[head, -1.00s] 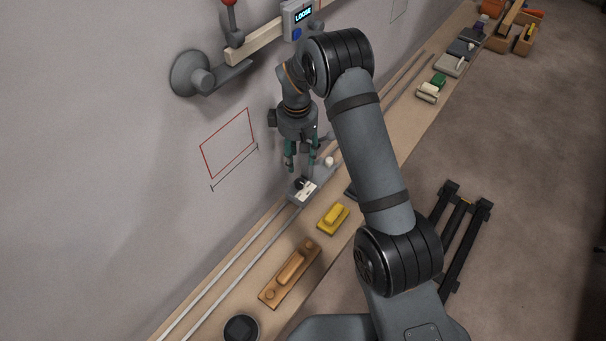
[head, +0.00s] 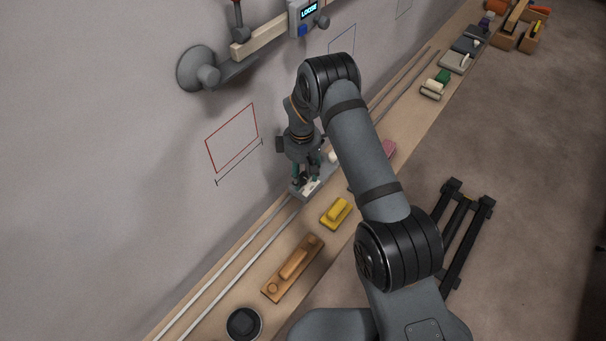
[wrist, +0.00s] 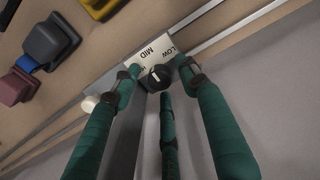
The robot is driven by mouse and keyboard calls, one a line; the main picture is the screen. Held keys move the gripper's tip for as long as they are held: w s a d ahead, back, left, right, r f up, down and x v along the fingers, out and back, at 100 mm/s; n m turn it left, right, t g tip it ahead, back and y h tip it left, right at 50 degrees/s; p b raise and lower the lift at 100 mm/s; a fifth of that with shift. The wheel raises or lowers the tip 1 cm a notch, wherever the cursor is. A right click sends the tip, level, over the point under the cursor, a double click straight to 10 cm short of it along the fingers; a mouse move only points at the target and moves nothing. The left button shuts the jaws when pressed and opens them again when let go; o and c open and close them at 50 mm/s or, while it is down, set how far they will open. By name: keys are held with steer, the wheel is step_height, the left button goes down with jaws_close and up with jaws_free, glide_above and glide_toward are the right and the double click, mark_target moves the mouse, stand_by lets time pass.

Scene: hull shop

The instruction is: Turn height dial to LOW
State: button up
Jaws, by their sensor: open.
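The height dial is a small black knob (wrist: 158,77) with a white pointer mark, on a pale plate (wrist: 150,52) lettered MID and LOW. A third label is mostly hidden by a finger. The mark seems to point toward the MID side. In the head view the dial's grey carriage (head: 298,193) sits on the rails by the wall. My gripper (head: 308,180) points down over it. In the wrist view my gripper (wrist: 160,72) has its teal fingers spread around the knob, open. I cannot tell whether any finger touches it.
A yellow block (head: 336,212) and a wooden float (head: 293,267) lie on the bench in front of the rails. A white ball knob (head: 333,157) stands beside my gripper. A clamp box reading LOOSE (head: 308,14) is on the wall bar above.

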steer(key=shift+c, duration=1.4)
steer(key=c, duration=0.7)
jaws_close()
steer(key=shift+f+m+b, duration=0.15)
steer(key=shift+m+b, duration=0.2)
steer(key=shift+m, duration=0.05)
steer(key=m+b, duration=0.3)
steer(key=shift+f+m, duration=0.1)
steer(key=shift+m, duration=0.2)
steer(key=shift+m+b, duration=1.4)
steer(key=shift+m, duration=0.8)
steer(key=shift+r, duration=0.2)
